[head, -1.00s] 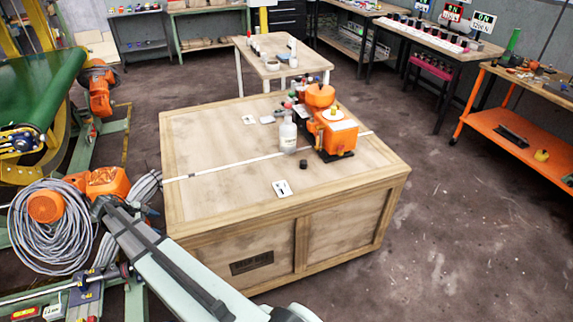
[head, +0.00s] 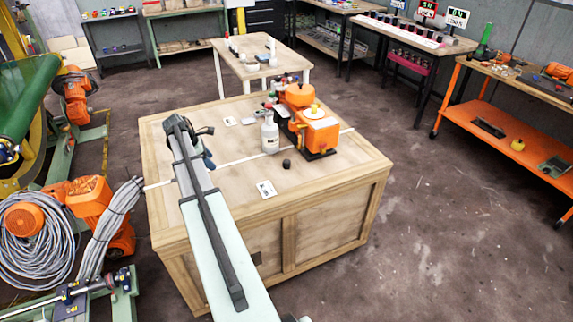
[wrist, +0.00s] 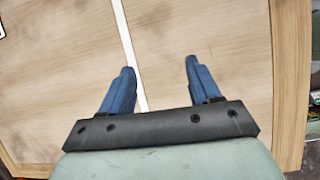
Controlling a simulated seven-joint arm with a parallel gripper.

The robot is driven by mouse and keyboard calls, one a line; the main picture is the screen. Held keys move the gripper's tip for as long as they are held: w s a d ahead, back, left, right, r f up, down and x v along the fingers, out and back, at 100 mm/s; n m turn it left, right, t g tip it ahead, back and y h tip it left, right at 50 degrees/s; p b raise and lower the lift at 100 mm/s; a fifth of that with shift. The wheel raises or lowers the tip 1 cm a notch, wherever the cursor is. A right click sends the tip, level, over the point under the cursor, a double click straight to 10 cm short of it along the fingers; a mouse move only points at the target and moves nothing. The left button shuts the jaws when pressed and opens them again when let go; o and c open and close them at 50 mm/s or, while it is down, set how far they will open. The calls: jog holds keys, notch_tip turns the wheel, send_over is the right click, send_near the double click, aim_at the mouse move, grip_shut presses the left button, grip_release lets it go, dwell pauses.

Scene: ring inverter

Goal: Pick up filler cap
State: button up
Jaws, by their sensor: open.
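A small black round cap (head: 287,164) lies on the wooden crate top, in front of the orange machine (head: 318,133). A yellow knob-like cap (head: 315,108) sits on top of that machine. I cannot tell for sure which of the two is the filler cap. My gripper (wrist: 160,66) is open and empty, its two blue fingers apart above the bare crate top in the wrist view. In the head view my gripper (head: 208,160) is over the left part of the crate, left of both caps. Neither cap shows in the wrist view.
A white-grey bottle (head: 270,136) stands left of the orange machine. A pale strip crosses the crate top. The crate's front right area is clear.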

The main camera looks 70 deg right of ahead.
jog(key=s+d+r+y, duration=0.1)
jog(key=s+d+r, duration=0.2)
jog(key=s+d, duration=0.75)
send_near(286, 161)
jog(key=f, duration=0.1)
jog(key=d+f, duration=0.1)
jog(key=s+f, duration=0.1)
jog(key=shift+d+f+n+t+y, duration=0.25)
jog(key=shift+f+n+t+y, duration=0.05)
jog(key=shift+n+t, duration=0.1)
jog(key=shift+s+x, duration=0.15)
jog(key=shift+x, duration=1.15)
jog(key=shift+s+x, duration=0.15)
jog(key=shift+x, duration=1.2)
jog(key=shift+a, duration=0.15)
jog(key=shift+r, duration=0.1)
grip_shut()
